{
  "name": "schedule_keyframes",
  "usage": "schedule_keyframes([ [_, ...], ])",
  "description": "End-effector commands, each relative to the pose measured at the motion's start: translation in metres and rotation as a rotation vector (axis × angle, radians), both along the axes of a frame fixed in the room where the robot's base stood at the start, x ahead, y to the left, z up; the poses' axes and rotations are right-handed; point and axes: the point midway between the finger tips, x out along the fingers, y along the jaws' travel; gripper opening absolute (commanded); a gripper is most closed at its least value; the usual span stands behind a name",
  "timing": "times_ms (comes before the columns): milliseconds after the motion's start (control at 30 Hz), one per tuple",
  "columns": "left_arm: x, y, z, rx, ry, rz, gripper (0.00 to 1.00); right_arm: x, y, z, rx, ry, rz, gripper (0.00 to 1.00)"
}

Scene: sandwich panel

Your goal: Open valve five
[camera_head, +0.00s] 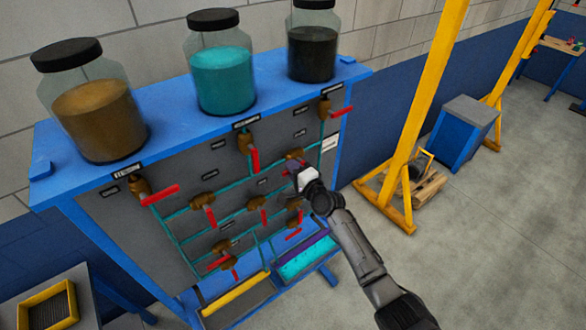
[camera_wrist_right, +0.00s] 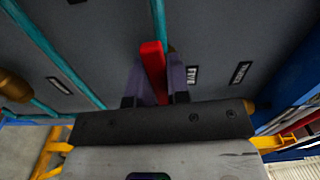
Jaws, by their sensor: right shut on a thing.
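Valve five is on the upright grey panel. Its red handle (camera_wrist_right: 152,68) shows in the right wrist view, pointing away from the gripper, beside a plate reading FIVE (camera_wrist_right: 193,77). My right gripper (camera_wrist_right: 155,88) is shut on this handle, with one purple-grey finger on each side of it. In the head view my right gripper (camera_head: 296,168) is at the right part of the panel and hides much of the valve. The valve body is hidden in the wrist view. My left gripper is in neither view.
Other valves with red handles surround it, including an upper-right one (camera_head: 326,107) and a lower one (camera_head: 294,204). Teal pipes link them. Jars of brown, teal (camera_head: 222,80) and black stuff stand on the blue top.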

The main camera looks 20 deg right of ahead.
Motion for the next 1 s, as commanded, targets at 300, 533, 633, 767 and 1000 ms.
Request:
schedule_keyframes([
  [300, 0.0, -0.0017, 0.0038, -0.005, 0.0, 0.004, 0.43, 0.0, 0.0005, 0.0035, 0.079, 0.014, 0.0, 0.0],
  [533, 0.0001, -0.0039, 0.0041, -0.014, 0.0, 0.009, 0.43, 0.0, 0.0004, 0.0038, 0.092, 0.017, 0.0, 0.0],
  [633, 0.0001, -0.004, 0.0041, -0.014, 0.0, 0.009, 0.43, 0.0001, 0.0003, 0.0039, 0.094, 0.016, 0.0, 0.0],
  [767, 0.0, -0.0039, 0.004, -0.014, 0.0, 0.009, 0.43, 0.0001, 0.0003, 0.0041, 0.095, 0.016, 0.0, 0.0],
  [1000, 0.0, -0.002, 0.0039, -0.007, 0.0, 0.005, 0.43, 0.0, 0.0003, 0.0038, 0.091, 0.017, 0.0, 0.38],
])
